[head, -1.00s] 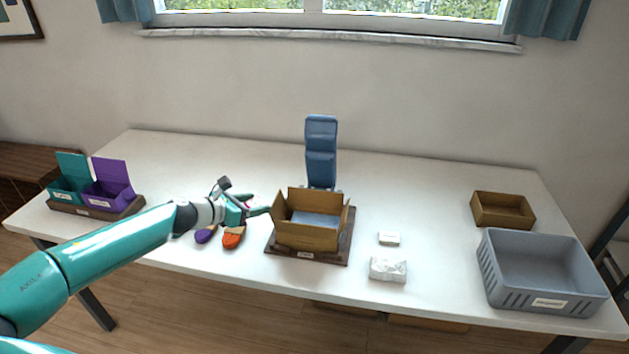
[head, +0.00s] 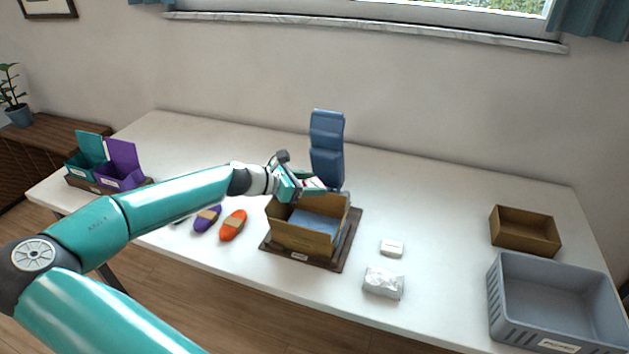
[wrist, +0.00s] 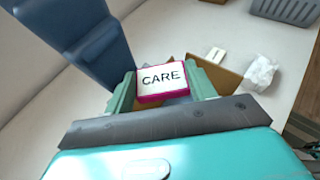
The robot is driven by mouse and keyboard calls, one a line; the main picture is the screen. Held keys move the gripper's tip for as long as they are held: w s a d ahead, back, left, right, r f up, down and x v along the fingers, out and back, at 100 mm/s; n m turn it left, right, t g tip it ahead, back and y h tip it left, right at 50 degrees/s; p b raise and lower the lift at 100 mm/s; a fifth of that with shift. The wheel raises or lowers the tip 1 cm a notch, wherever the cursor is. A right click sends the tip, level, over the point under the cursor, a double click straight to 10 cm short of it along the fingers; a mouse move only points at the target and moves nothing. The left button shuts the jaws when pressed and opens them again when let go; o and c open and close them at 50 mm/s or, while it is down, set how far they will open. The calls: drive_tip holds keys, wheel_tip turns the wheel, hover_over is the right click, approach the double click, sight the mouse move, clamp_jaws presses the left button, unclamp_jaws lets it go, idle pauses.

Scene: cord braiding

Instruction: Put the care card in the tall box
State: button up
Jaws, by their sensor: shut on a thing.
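The care card (wrist: 161,80), white with a pink edge and the word CARE, sits between the fingers of my gripper (wrist: 163,88). In the wrist view the box (wrist: 219,75) is partly hidden behind the card and fingers.
A tall blue segmented object (head: 327,150) stands close behind the box. Purple (head: 207,218) and orange (head: 233,225) items lie left. A small white block (head: 392,248) and a crumpled pale packet (head: 384,283) lie right. A grey crate (head: 520,320) and brown tray (head: 525,240) stand far right.

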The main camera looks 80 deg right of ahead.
drive_tip(key=shift+w+a+f, duration=0.1)
drive_tip(key=shift+a+f, duration=0.15)
drive_tip(key=shift+f, duration=0.15)
drive_tip(key=f, duration=0.4)
drive_tip(key=shift+w+f, duration=0.25)
drive_tip(key=shift+w, duration=0.1)
drive_tip(key=shift+s, duration=0.2)
drive_tip(key=shift+w+f, duration=0.15)
drive_tip(key=o, duration=1)
drive_tip(key=shift+o, duration=0.2)
